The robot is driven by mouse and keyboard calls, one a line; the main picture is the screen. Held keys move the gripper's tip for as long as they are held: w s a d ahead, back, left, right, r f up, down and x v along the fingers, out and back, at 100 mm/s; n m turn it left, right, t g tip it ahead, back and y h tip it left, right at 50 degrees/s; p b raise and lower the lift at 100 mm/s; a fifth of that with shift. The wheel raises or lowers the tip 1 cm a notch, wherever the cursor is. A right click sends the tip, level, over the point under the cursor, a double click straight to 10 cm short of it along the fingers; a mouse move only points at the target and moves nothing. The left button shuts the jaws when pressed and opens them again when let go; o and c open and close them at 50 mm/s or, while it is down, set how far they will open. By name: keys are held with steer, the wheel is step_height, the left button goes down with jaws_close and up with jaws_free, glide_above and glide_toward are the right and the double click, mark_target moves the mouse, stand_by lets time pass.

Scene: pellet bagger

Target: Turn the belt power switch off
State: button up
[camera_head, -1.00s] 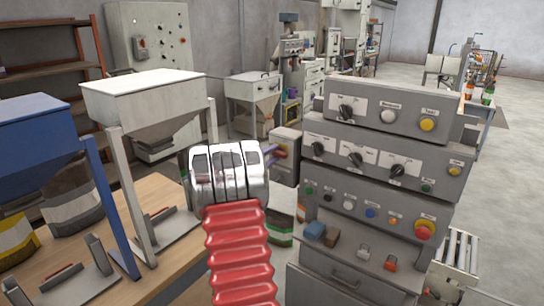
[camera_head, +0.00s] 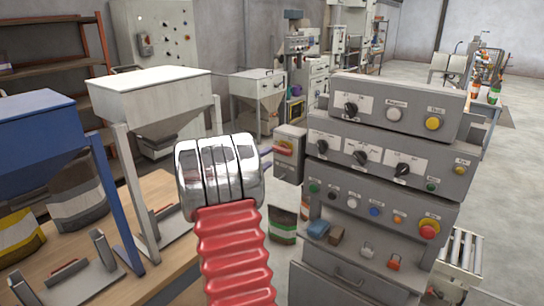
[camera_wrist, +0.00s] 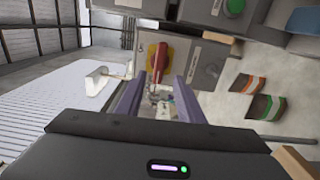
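The belt power switch appears to be the red handle (camera_wrist: 158,57) on a yellow plate, on the face of a grey box, in the wrist view. In the head view the grey box (camera_head: 290,160) stands left of the control console, and the red handle (camera_head: 282,151) shows on its yellow plate. My gripper (camera_wrist: 158,88) shows in the wrist view as two purple fingers set apart, with the lower part of the handle in line with the gap. I cannot tell whether they touch it.
The grey console (camera_head: 385,160) with several knobs and buttons stands right of the box. A white hopper (camera_head: 150,95) and a blue hopper (camera_head: 40,130) stand on the wooden table (camera_head: 175,200) at left. Filled bags (camera_wrist: 262,100) stand near the box.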

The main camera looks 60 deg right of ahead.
steer(key=w+a, duration=0.1)
steer(key=a, duration=0.6)
steer(key=shift+a, duration=0.25)
steer(key=shift+w, duration=0.1)
steer(key=s+a+f+g+y, duration=0.2)
steer(key=s+a+f+y, duration=0.2)
steer(key=s+f, duration=0.3)
steer(key=s+a+f+y, duration=0.1)
steer(key=a+f+y, duration=0.1)
steer(key=a, duration=0.4)
steer(key=s+a+f+y, duration=0.1)
steer(key=a+f+y, duration=0.15)
steer(key=a, duration=0.25)
steer(key=w+a+r+t+y, duration=0.2)
steer(key=a+t+y, duration=0.4)
steer(key=a, duration=1.8)
steer(key=s+a+r+t+y, duration=0.1)
steer(key=a+r+t, duration=0.1)
steer(key=a, duration=0.6)
steer(key=s+a+r+n+t+y, duration=0.1)
steer(key=a+r+t+y, duration=0.1)
steer(key=a+r, duration=0.3)
steer(key=a, duration=0.2)
steer(key=shift+a+r+n, duration=0.3)
steer(key=shift+a, duration=0.05)
